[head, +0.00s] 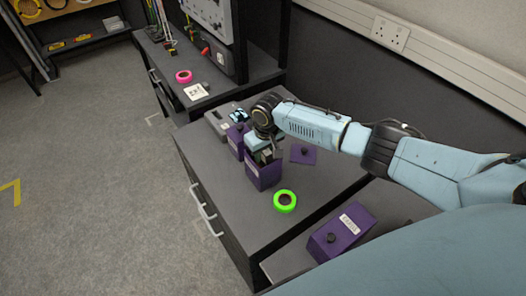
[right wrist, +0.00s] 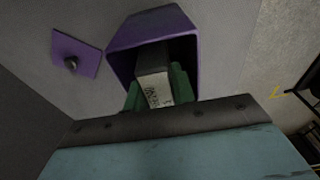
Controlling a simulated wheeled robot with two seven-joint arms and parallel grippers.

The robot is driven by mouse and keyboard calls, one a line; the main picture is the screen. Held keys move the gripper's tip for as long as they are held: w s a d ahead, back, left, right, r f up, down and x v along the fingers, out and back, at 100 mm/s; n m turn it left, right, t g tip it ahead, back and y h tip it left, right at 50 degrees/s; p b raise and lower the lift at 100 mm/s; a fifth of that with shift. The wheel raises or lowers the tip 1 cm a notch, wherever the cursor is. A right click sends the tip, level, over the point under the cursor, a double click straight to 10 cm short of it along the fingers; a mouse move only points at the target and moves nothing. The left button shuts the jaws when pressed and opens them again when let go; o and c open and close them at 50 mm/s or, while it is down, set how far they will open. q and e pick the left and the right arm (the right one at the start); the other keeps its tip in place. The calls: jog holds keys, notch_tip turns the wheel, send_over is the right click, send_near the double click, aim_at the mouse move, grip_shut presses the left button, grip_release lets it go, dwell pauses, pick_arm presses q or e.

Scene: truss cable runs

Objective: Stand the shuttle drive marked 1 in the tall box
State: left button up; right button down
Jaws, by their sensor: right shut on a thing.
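My right gripper (head: 264,155) points down over an open purple box (head: 264,176) on the grey cabinet top. In the right wrist view its green fingers (right wrist: 158,92) are shut on a grey block-shaped drive (right wrist: 152,62) with a white label; the label's print is too small to read. The drive's far end lies within the outline of the purple box's opening (right wrist: 152,22). I cannot tell how deep it is or whether it touches the floor or walls. A second purple box (head: 236,142) stands just behind, partly hidden. My left gripper is not in view.
A purple lid with a black knob (head: 303,155) lies right of the box. A green tape ring (head: 285,202) lies in front. A labelled purple box with a knob (head: 342,234) is nearer me. A grey device (head: 218,122) and pink tape (head: 183,77) are farther back.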

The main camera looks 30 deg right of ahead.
jog(key=shift+f+b, duration=0.9)
jog(key=shift+f, duration=0.55)
jog(key=c, duration=1.1)
grip_release()
jog(key=c, duration=0.3)
notch_tip(320, 180, up, 8)
jog(key=p, duration=0.8)
jog(key=shift+f, duration=0.2)
